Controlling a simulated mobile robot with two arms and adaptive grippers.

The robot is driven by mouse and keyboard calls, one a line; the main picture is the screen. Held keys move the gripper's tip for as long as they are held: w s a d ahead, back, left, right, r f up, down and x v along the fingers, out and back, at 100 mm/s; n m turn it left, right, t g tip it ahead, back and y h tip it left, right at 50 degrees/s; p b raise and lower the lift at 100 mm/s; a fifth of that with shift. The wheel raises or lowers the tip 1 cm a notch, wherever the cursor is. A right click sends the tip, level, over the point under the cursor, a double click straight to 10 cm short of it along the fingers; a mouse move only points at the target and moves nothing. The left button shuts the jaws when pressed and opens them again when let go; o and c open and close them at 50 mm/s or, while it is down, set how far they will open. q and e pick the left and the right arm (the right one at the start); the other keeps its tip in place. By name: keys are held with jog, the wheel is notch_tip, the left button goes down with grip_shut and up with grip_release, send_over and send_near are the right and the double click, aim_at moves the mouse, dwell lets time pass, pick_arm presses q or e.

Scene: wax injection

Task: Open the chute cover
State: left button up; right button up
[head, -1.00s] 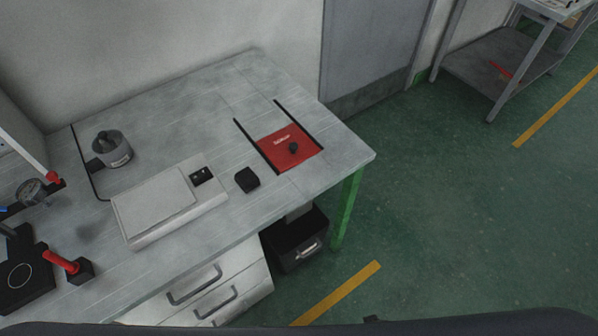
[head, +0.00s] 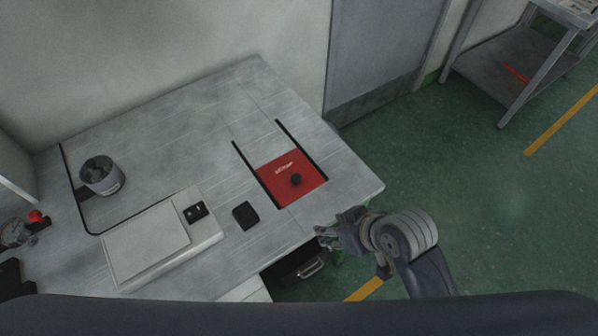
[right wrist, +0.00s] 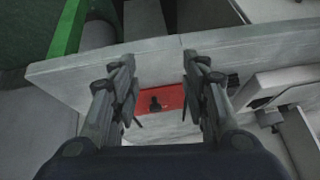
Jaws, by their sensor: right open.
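My left gripper is not in view.
On the table (head: 220,112) stand a white scale (head: 150,245), a small black block (head: 245,215) and a grey metal pot (head: 101,176). A black bin (head: 293,268) sits under the front edge. The tabletop behind the cover is clear.

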jog(key=w+a+r+n+y, duration=0.2)
jog(key=w+a+r+n, duration=0.15)
jog(key=a, duration=0.45)
jog(key=n+g+h, duration=0.2)
jog(key=n+g, duration=0.2)
jog(key=n, duration=0.2)
send_near(297, 177)
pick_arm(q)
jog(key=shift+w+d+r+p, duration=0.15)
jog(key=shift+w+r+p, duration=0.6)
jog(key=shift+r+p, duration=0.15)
pick_arm(e)
jog(key=x, duration=0.8)
jog(key=shift+a+f, duration=0.1)
jog(key=shift+f, duration=0.1)
grip_shut()
